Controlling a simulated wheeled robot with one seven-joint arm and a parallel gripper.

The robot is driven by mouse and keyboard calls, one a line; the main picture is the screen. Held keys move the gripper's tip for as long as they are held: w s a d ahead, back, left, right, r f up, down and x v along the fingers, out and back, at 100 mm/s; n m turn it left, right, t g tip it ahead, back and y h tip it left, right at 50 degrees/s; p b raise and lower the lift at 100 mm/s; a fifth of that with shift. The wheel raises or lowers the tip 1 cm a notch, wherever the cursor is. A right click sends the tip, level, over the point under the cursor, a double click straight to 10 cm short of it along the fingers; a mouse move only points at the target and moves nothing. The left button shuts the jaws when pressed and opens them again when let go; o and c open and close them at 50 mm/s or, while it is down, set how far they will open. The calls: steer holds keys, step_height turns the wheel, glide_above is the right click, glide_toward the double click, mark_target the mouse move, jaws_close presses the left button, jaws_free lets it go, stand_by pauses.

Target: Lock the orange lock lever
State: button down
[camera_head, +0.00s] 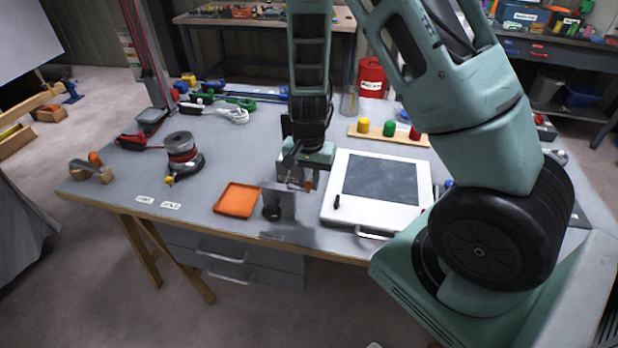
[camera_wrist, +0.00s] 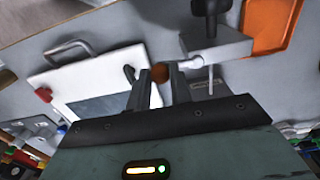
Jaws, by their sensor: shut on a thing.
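The orange lock lever shows as a small orange end (camera_head: 308,186) just below my gripper (camera_head: 299,183) in the head view. In the wrist view its darker orange end (camera_wrist: 160,73) sits between the two fingertips of my gripper (camera_wrist: 159,76). My gripper is shut on it, and the fingers hide much of the lever. A grey metal fixture (camera_head: 287,198) with a black round part (camera_head: 271,210) stands beside it on the table. In the wrist view the fixture (camera_wrist: 228,48) lies just beyond the fingers, with a pale rod (camera_wrist: 190,64) reaching toward them.
An orange tray (camera_head: 237,200) lies left of the fixture. A white case with a dark panel (camera_head: 337,200) lies close on the right. Behind are a wooden strip with coloured knobs (camera_head: 389,134) and a red bucket (camera_head: 371,78). A spool device (camera_head: 182,155) stands left.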

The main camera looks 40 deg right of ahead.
mark_target(308, 182)
steer(key=c, duration=1.3)
jaws_free()
steer(key=shift+r, duration=0.1)
step_height(308, 182, up, 17)
steer(key=shift+r+p, duration=0.15)
steer(key=shift+p, duration=0.4)
steer(key=shift+a, duration=0.1)
